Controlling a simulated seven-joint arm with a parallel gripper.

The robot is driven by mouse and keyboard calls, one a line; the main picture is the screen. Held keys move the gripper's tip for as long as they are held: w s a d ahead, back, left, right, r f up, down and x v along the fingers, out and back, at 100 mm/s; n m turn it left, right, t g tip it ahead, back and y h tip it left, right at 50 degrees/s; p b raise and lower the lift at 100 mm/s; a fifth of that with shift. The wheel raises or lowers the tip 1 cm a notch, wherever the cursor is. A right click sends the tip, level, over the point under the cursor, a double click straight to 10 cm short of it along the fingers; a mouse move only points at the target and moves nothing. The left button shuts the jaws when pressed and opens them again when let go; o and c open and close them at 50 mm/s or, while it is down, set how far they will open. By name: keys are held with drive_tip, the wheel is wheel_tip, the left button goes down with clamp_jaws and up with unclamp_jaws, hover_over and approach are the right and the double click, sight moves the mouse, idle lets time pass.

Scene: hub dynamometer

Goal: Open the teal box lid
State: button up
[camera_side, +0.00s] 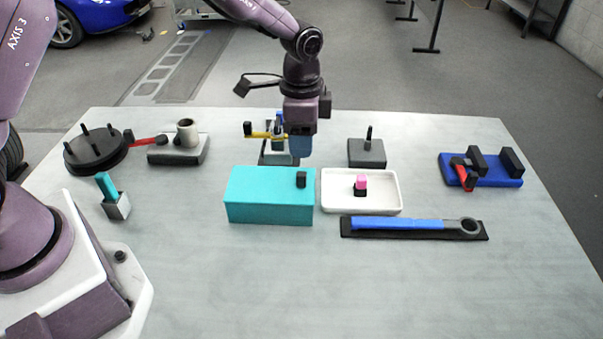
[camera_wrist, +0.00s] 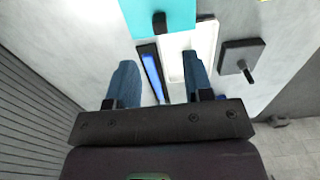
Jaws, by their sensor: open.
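The teal box (camera_side: 250,207) stands in the middle of the table with its lid shut flat. A small black knob (camera_side: 301,180) stands at the right end of the lid. In the wrist view the teal box (camera_wrist: 178,12) is cut off at the top edge, with the knob (camera_wrist: 159,24) near its lower side. My gripper (camera_side: 301,154) hangs just behind the box's right end in the side view, apart from the knob. Its two blue fingers show spread and empty in the wrist view (camera_wrist: 161,78).
A white tray (camera_side: 385,208) with a pink-topped black piece (camera_side: 361,182) stands close right of the box. A blue wrench (camera_side: 400,223) lies in front of the tray. A grey block with a peg (camera_side: 367,152) stands behind. The front table area is clear.

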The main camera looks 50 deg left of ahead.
sight(301, 173)
wheel_tip(301, 173, down, 9)
drive_tip(key=shift+f, duration=0.1)
idle(0.3)
clamp_jaws()
